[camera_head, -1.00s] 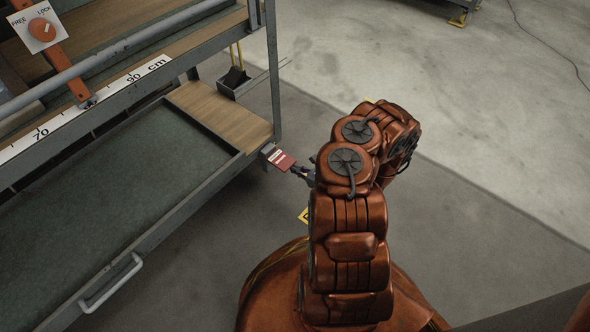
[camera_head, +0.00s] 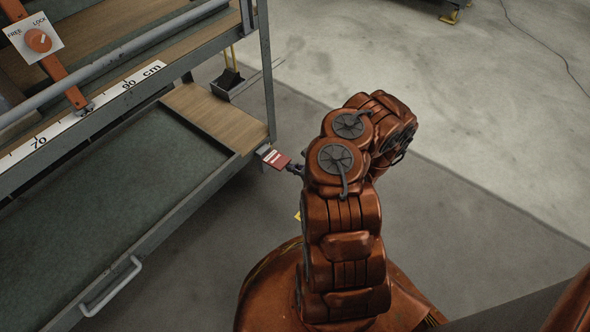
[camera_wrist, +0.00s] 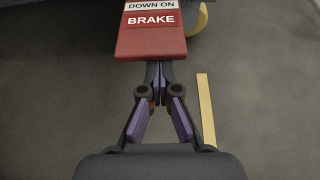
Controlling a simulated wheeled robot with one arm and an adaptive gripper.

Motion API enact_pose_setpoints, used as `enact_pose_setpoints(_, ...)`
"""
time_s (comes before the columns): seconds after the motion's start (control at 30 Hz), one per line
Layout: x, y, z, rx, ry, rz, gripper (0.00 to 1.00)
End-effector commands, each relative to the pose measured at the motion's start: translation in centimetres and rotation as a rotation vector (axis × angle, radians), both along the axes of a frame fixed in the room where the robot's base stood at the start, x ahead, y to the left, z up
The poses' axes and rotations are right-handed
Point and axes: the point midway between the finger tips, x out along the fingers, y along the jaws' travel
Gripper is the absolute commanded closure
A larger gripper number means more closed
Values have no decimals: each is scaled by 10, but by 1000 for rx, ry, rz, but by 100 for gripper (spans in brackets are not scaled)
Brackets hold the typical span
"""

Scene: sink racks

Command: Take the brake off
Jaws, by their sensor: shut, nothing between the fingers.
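The brake pedal is a red plate (camera_head: 276,160) with a white label, low at the corner post of the rack. In the wrist view the red plate (camera_wrist: 150,42) reads "BRAKE", with "DOWN ON" on the white strip above it. My gripper (camera_wrist: 160,68) is shut and empty, with its fingertips at the near edge of the plate. Whether they touch it or lie under it I cannot tell. In the head view my gripper (camera_head: 296,169) is mostly hidden by my arm, just right of the plate.
The rack (camera_head: 262,75) stands at the left, with a green drawer tray (camera_head: 90,200) and a centimetre scale (camera_head: 85,112). A yellow floor strip (camera_wrist: 206,110) lies right of my gripper. Open floor lies right.

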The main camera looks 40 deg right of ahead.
Motion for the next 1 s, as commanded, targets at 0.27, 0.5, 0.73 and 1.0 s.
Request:
enact_pose_setpoints(0.27, -2, -1, -24, -1, 2, 0, 100)
enact_pose_setpoints(0.5, -4, -2, -45, 0, 3, -3, 100)
enact_pose_setpoints(0.73, -30, -9, -23, 1, 1, -6, 100)
enact_pose_setpoints(1.0, -68, -18, -4, 0, 0, -6, 100)
